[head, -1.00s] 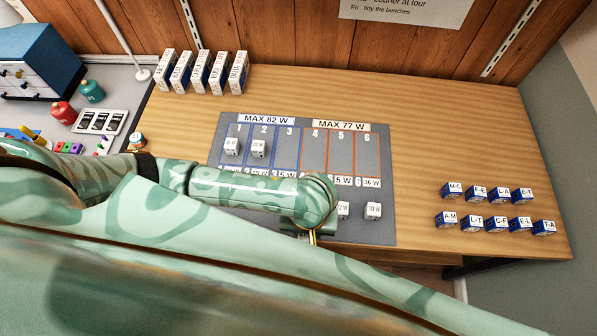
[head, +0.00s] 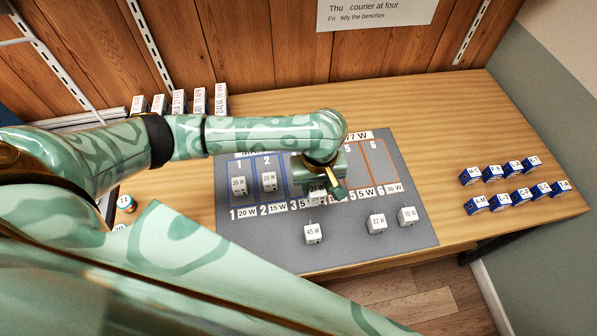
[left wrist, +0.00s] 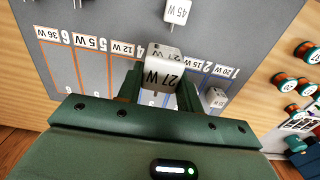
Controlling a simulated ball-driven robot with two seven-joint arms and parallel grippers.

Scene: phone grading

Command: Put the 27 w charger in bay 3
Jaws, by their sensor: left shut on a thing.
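My left gripper (head: 324,186) is shut on the white 27 W charger (head: 317,193). It holds the charger over the front part of the grey mat (head: 262,235), around bays 3 and 4 in the head view. In the left wrist view the charger (left wrist: 160,70) sits between the green fingers, label up, in front of the blue-outlined bay 3 (left wrist: 158,99). Bay 3 is mostly hidden by my arm and gripper. Whether the charger touches the mat I cannot tell. My right gripper is not in view.
White chargers stand in bay 1 (head: 239,186) and bay 2 (head: 269,181). The 45 W (head: 312,234), 22 W (head: 376,224) and 10 W (head: 407,216) chargers stand on the front of the mat. Orange bay 6 (head: 380,160) looks empty. Several blue boxes (head: 508,198) stand at right.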

